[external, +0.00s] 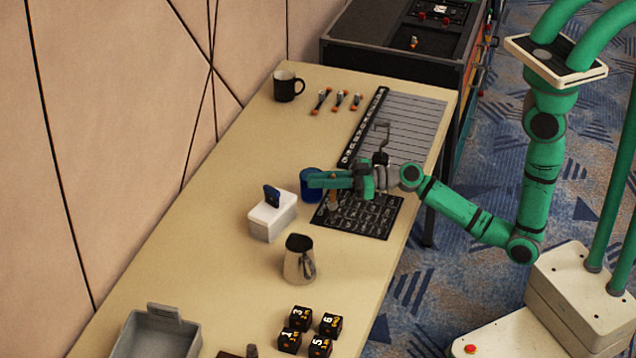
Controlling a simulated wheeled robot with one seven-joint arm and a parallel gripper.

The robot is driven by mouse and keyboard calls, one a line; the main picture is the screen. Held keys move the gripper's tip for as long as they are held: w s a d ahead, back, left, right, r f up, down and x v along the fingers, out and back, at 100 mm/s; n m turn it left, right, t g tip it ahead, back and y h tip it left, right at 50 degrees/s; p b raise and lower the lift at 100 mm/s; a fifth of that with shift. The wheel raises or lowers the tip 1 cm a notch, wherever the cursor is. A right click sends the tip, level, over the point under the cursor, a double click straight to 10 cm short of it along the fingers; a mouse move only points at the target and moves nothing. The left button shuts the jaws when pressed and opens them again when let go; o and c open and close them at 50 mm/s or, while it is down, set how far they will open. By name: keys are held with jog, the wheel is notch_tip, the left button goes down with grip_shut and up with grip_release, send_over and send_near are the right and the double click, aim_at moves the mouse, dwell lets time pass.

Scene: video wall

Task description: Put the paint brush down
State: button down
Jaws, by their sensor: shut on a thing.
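A white box with a dark blue item (270,222) and a metal pitcher (299,262) stand nearby. Several black numbered cubes (296,318) and a grey tray (150,337) are at the front.

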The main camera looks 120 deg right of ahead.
jog(key=shift+f, duration=1.5)
jog(key=c, duration=1.8)
grip_release()
jog(key=shift+o, duration=0.2)
jog(key=v, duration=1.2)
jog(key=shift+a, duration=0.1)
